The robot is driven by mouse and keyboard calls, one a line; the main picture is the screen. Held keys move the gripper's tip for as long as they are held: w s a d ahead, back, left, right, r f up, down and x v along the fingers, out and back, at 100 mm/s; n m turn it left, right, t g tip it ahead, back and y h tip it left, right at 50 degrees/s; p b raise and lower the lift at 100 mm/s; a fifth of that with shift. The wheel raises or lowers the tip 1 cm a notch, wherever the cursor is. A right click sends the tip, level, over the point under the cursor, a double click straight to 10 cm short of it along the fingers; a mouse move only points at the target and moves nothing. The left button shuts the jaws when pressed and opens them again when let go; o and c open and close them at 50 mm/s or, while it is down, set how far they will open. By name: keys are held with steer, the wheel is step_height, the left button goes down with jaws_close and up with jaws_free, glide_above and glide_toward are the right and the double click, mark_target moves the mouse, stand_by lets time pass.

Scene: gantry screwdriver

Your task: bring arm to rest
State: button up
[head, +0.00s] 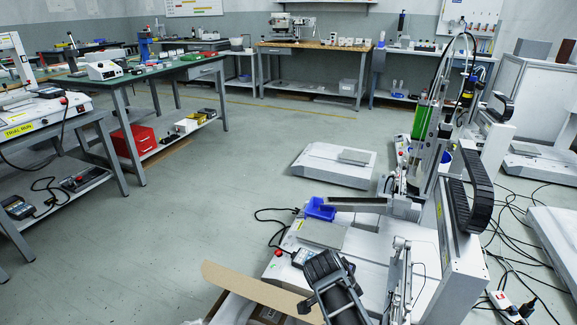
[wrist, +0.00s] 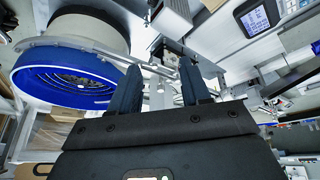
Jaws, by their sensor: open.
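My gripper (wrist: 160,75) shows in the wrist view as two dark fingers standing apart with nothing held between them. In the wrist view, a round feeder with a blue rim (wrist: 60,72) lies to the left of my fingers. A pendant with a lit screen (wrist: 258,18) is at the upper right. I cannot tell how far my fingers are from these things.
A blue bin (head: 320,208) and a control pendant (head: 303,257) are on the machine's base. A cardboard box (head: 262,288) is at the bottom. Benches (head: 130,80) line the left and back. Loose cables (head: 510,240) cover the right floor. The left-middle floor is clear.

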steer(key=s+d+f+n+t+y, duration=0.1)
steer(key=s+d+f+n+t, duration=0.15)
steer(key=s+f, duration=0.35)
steer(key=s+d+f+n+t+y, duration=0.1)
steer(key=s+d+f+n, duration=0.15)
steer(key=s, duration=0.65)
steer(key=s+d+r+n+t+y, duration=0.1)
steer(key=s+r+n+t, duration=0.15)
steer(key=s, duration=0.55)
steer(key=s+d+r+n+t+y, duration=0.1)
steer(key=s+r+n+t, duration=0.15)
steer(key=s, duration=0.55)
steer(key=s+r+n+t, duration=0.15)
steer(key=s+r, duration=0.35)
steer(key=r, duration=0.5)
steer(key=s+r+n+t, duration=0.15)
steer(key=s+r, duration=0.35)
steer(key=r, duration=0.5)
steer(key=s+r+t, duration=0.2)
steer(key=s+r, duration=0.2)
steer(key=r, duration=0.6)
step_height(320, 180, up, 20)
steer(key=p, duration=2)
steer(key=shift+s+a+y, duration=0.2)
steer(key=shift+a+y, duration=0.2)
